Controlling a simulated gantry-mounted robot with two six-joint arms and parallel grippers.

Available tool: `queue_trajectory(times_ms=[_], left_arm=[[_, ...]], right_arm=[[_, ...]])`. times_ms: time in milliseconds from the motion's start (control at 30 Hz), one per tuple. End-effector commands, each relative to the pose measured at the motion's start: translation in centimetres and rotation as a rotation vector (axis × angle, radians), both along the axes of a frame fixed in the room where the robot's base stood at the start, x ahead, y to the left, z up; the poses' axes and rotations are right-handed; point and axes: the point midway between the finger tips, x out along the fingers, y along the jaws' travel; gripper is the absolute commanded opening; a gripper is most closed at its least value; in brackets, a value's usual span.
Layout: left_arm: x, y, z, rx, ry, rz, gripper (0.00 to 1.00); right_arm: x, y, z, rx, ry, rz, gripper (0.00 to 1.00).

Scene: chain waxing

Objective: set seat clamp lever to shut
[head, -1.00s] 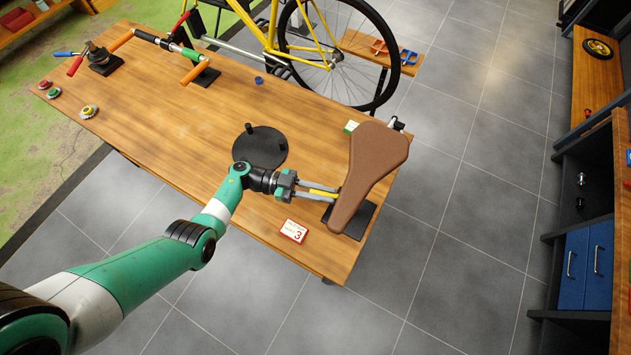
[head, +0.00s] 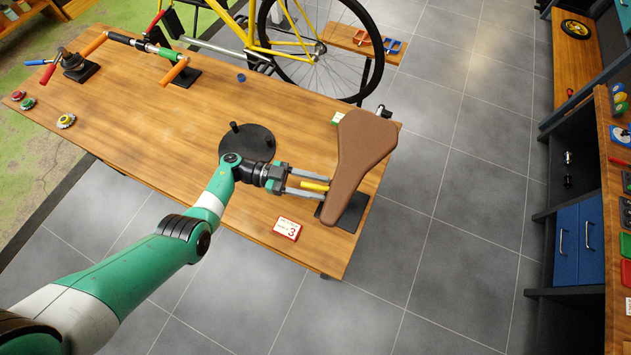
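The brown saddle (head: 359,150) stands on a dark base plate (head: 352,215) at the right end of the workbench. A short yellow lever (head: 314,185) sticks out to the left from under the saddle; its inner end and the clamp are hidden by the saddle. My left gripper (head: 322,187) reaches in from the left at the saddle's left edge. Its two fingers are apart, one on the far side and one on the near side of the yellow lever, with gaps visible. The fingertips are close to the saddle's edge. My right gripper is not in view.
A black round stand (head: 250,146) with a peg is behind my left wrist. A red-and-white card marked 3 (head: 287,229) lies near the front edge. A handlebar (head: 137,46) is at the far left. The bench middle is clear.

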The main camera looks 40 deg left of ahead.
Motion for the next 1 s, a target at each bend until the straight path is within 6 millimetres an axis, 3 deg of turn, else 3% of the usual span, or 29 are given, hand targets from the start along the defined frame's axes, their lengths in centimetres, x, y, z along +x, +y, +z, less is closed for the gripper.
queue_trajectory(times_ms=[267,700,1000], left_arm=[[-0.3,0.8,0.0,0.0,0.0,0.004,0.48],[-4.7,9.0,-0.2,0.0,-0.001,0.004,0.48],[-5.5,10.3,0.0,0.0,0.0,0.0,0.48]], right_arm=[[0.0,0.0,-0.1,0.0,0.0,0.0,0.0],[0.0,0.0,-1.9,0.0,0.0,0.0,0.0],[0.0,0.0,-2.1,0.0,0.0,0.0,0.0]])
